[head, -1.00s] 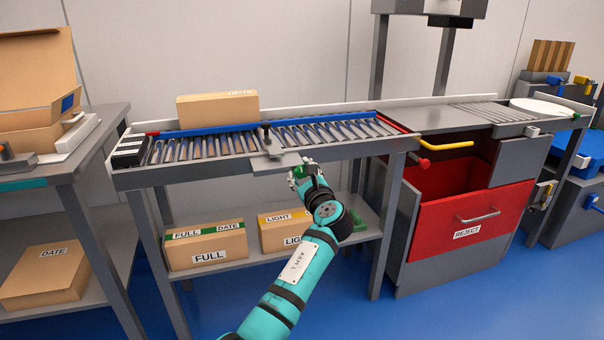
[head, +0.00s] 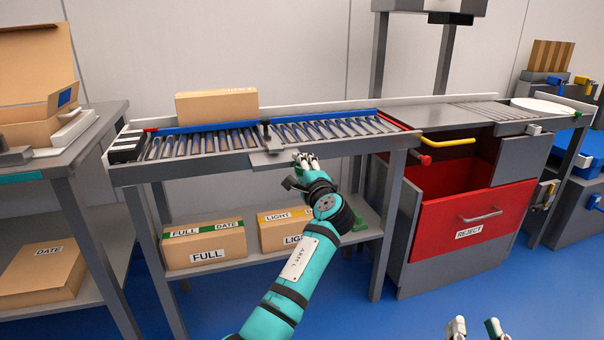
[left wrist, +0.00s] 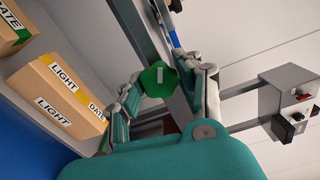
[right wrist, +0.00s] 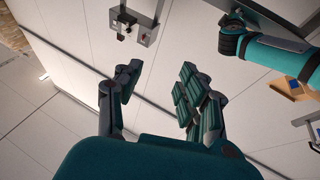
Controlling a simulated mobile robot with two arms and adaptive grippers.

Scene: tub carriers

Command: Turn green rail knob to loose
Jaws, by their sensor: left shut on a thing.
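The green rail knob (left wrist: 158,78) is faceted with a short white mark on its face, and sits at the conveyor's front edge. In the left wrist view it lies between the two fingers of my left gripper (left wrist: 165,92), which is shut on it. In the head view my left gripper (head: 306,162) is at the front rail, beside a grey plate (head: 275,163), and mostly hides the knob. My right gripper (head: 474,328) is at the bottom right of the head view, with its fingers apart and empty. The right wrist view also shows it open (right wrist: 160,92).
A roller conveyor (head: 140,178) carries a brown box (head: 217,106). Labelled boxes (head: 205,245) stand on the shelf below. A red REJECT drawer (head: 475,220) is to the right. Another table (head: 75,160) with an open carton is at the left. The floor in front is clear.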

